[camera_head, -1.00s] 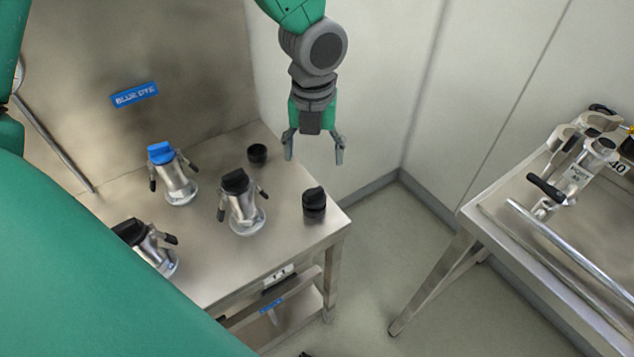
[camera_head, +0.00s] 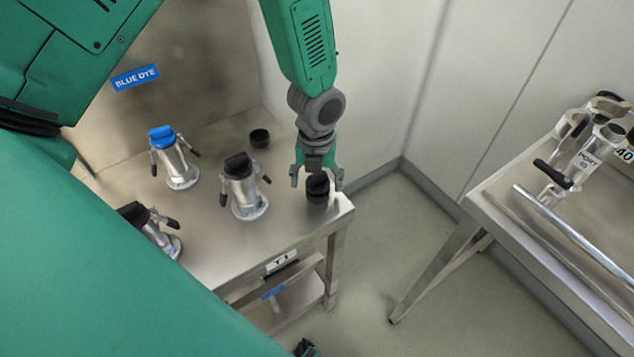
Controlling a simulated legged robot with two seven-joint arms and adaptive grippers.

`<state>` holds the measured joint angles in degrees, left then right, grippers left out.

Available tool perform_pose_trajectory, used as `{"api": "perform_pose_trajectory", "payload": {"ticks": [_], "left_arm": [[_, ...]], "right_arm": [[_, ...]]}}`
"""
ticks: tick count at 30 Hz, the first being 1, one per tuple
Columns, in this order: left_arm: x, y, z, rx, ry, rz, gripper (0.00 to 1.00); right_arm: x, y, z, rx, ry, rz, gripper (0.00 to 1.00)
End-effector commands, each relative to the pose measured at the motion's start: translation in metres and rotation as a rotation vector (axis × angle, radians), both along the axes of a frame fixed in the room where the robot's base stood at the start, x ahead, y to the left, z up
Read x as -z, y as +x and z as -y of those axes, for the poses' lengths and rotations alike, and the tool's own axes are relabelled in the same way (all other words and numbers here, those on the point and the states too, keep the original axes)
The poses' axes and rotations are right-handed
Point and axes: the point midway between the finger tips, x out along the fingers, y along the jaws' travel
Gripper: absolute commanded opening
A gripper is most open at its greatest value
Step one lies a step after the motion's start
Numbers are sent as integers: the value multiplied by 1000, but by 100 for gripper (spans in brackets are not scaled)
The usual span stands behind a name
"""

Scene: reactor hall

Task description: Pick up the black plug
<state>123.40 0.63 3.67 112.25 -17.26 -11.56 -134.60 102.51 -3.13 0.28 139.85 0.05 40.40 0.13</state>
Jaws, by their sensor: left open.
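The black plug (camera_head: 317,190) stands upright near the right front corner of the steel table (camera_head: 222,263). My left gripper (camera_head: 316,181) is open and points down over the plug. Its fingers show on either side of the plug's top, and I cannot tell whether they touch it. My right gripper is not clearly seen.
A blue-topped metal canister (camera_head: 176,160), a black-topped canister (camera_head: 242,190) and another black-topped one (camera_head: 150,226) stand on the table. A small black cup (camera_head: 259,138) is at the back. A second steel table (camera_head: 510,220) with a port fitting (camera_head: 582,165) is at right.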

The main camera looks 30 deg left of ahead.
Motion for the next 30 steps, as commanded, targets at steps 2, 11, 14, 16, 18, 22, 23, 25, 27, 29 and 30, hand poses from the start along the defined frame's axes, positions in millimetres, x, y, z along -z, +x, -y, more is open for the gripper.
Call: {"api": "perform_pose_trajectory", "payload": {"ticks": [2, 11, 14, 16, 18, 22, 23, 25, 27, 29, 30], "left_arm": [[1, 0, 0, 0, 0, 1, 69], [1, 0, 0, 1, 0, 1, 23], [1, 0, 0, 1, 0, 1, 15], [1, 0, 0, 1, 0, 1, 15], [1, 0, 0, 0, 0, 1, 15], [-2, 0, 0, 0, 0, 1, 15], [-4, 0, 0, 0, 0, 1, 15], [-14, 1, 0, 1, -1, 3, 15], [-27, 1, 0, 0, -1, 5, 15], [-40, 1, 0, -1, -2, 5, 15], [-49, 1, 0, 0, -2, 5, 15]], "right_arm": [[0, 0, 0, 0, 0, 0, 40], [0, 0, 0, 0, 0, 0, 40], [0, 0, 0, 0, 0, 0, 40], [0, 0, 0, 0, 0, 0, 40], [0, 0, 0, 0, 0, 0, 40], [0, 0, 0, 0, 0, 0, 40], [-1, 0, 0, 0, 0, 0, 40], [-1, 0, 0, 0, 0, 0, 40], [-2, 0, 0, 0, 0, 0, 40], [-3, 0, 0, 0, 0, 0, 40], [-4, 0, 0, 0, 0, 0, 40]]}}
